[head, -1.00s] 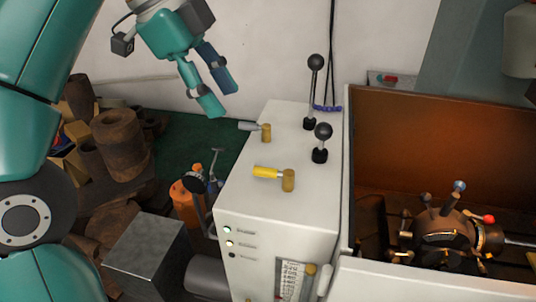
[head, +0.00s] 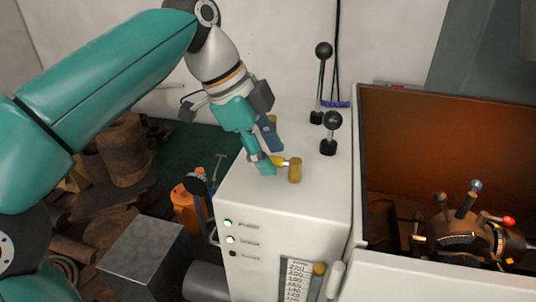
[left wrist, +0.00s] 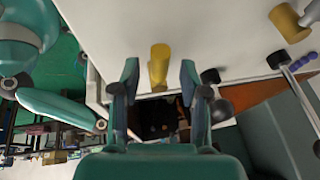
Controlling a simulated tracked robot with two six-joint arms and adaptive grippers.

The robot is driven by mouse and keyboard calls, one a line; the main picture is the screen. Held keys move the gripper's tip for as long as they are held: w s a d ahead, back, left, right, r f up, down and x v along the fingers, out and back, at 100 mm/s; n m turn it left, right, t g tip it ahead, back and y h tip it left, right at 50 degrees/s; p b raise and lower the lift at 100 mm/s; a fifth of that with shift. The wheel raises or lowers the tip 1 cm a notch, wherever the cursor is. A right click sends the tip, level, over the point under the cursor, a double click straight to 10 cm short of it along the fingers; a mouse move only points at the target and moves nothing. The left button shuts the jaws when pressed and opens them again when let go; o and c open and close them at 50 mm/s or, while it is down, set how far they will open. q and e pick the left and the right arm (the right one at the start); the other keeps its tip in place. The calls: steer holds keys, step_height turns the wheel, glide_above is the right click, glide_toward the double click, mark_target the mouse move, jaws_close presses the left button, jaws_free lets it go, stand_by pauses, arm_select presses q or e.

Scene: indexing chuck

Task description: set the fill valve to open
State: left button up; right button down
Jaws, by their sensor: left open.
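Two small brass valves stand on the white cabinet top. The front valve (head: 295,171) has a yellow handle (head: 280,161) pointing left, partly behind a finger. The rear valve (head: 272,119) is mostly hidden by my left gripper. I cannot tell by a label which is the fill valve. My left gripper (head: 268,153) is open, pointing down at the yellow handle. In the left wrist view a yellow-gold cylindrical valve part (left wrist: 159,64) shows between the open fingers, with a gap on both sides; another brass part (left wrist: 289,23) is at upper right. My right gripper is out of view.
Two black-knobbed levers (head: 332,122) (head: 322,52) stand behind and right of the valves. The brown-walled machine enclosure (head: 420,130) with the chuck (head: 465,240) is at right. A metal block (head: 147,255) and rusty scrap parts (head: 122,150) lie left of the cabinet.

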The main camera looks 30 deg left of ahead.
arm_select(q)
steer(key=shift+f, duration=0.1)
steer(key=shift+c, duration=0.3)
jaws_close()
